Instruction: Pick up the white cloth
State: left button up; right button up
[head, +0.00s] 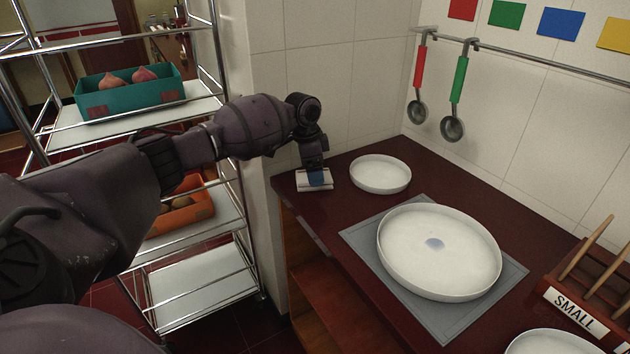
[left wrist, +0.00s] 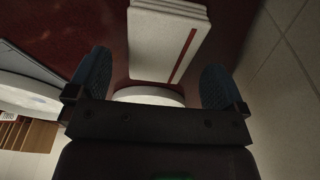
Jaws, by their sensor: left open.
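The white cloth (head: 303,184) is a small folded stack on the dark red counter at its far left corner. In the left wrist view the folded cloth (left wrist: 165,42) shows its layers and a thin red stripe. My left gripper (head: 318,178) points down at the cloth in the head view and partly covers it. In the left wrist view my left gripper (left wrist: 155,80) is open, with its blue fingertips apart and the cloth ahead, roughly between them. I cannot tell whether they touch it. My right gripper is not in view.
A small white dish (head: 380,174) stands just right of the cloth. A large white dish (head: 440,255) sits on a grey mat (head: 455,328). A tiled wall (head: 350,80) rises behind. A wire rack (head: 205,285) with crates stands left, and a wooden rack (head: 575,300) stands right.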

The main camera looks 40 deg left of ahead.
pick_arm(q)
notch_tip(320, 180, down, 3)
jog(key=shift+w+d, duration=0.1)
jog(key=shift+r, duration=0.15)
jog(key=shift+c, duration=1)
jog(key=c, duration=0.9)
notch_tip(320, 180, up, 19)
jog(key=p, duration=0.2)
jog(key=shift+p, duration=0.35)
jog(key=shift+r, duration=0.5)
